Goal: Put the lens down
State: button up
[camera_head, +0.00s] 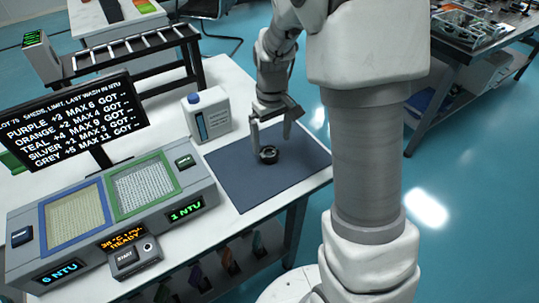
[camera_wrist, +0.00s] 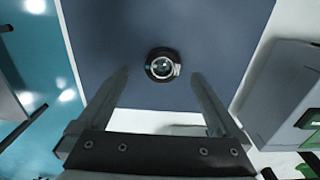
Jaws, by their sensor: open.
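The lens (camera_head: 268,155) is a small round piece in a black ring mount. It lies on the dark blue-grey mat (camera_head: 232,186) on the white table. In the wrist view the lens (camera_wrist: 162,65) shows near the middle top, with the mat (camera_wrist: 225,30) around it. My gripper (camera_head: 271,140) is open above the mat, its fingers pointing down near the lens. In the wrist view its two fingers (camera_wrist: 158,75) are spread wide to either side, with empty space between them. The lens looks apart from both fingers.
A grey device with a blue-framed tray (camera_head: 46,216) and a green-framed tray (camera_head: 116,190) stands left of the mat. A white bottle with a blue cap (camera_head: 206,118) stands behind the mat. A black screen (camera_head: 72,122) and a dark rack (camera_head: 130,62) stand farther back.

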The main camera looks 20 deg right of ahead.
aim_at(269, 152)
jog(key=f, duration=0.4)
jog(key=shift+w+a+f+b, duration=0.1)
jog(key=shift+a+f+b, duration=0.05)
jog(key=shift+a+b, duration=0.15)
jog(key=c, duration=1.6)
